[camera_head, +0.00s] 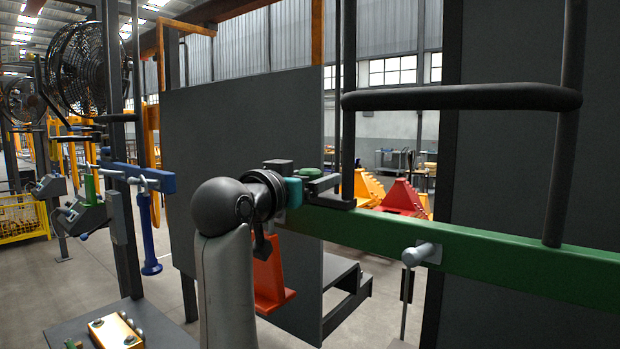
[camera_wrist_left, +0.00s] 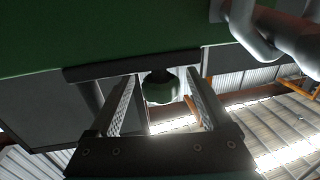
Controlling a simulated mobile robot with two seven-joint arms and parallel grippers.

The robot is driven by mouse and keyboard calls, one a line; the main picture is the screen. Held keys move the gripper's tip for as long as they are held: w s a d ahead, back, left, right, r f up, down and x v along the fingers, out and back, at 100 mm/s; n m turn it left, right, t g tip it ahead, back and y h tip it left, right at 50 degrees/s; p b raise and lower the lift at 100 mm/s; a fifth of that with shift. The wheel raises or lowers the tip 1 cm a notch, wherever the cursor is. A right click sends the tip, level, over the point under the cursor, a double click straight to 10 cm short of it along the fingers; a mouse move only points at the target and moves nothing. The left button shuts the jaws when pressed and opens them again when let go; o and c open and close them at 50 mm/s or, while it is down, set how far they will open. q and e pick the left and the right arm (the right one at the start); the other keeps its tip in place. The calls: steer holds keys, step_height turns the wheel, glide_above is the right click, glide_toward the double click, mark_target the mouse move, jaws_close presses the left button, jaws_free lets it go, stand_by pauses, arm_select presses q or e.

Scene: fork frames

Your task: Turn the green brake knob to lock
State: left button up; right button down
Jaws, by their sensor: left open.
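The green knob (camera_head: 308,173) shows as a small rounded top just behind my left gripper (camera_head: 326,188), by the green beam (camera_head: 480,254). In the left wrist view the knob (camera_wrist_left: 161,90) is a dark green round piece on a black mount. It lies between the two finger ends of the left gripper (camera_wrist_left: 160,87) in that picture. The fingers are open, with a gap visible on each side of the knob. I cannot tell how deep it sits between them. My left wrist hides part of the beam end. My right gripper is not in view.
A grey pipe fitting (camera_head: 421,253) sticks out of the beam. A black handrail (camera_head: 462,97) and uprights stand close at the right. A large dark panel (camera_head: 240,120) stands behind my arm. A red-orange piece (camera_head: 270,275) hangs below the wrist.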

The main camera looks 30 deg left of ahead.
arm_select(q)
steer(key=shift+c, duration=0.4)
jaws_close()
steer(key=shift+n+g+y+p, duration=0.5)
steer(key=shift+n+y+p, duration=0.85)
steer(key=shift+y, duration=0.75)
steer(key=shift+n+g+y+p, duration=0.5)
steer(key=shift+n+y, duration=0.35)
steer(key=shift+y, duration=0.35)
steer(key=shift+o, duration=0.4)
jaws_free()
steer(key=shift+s, duration=0.1)
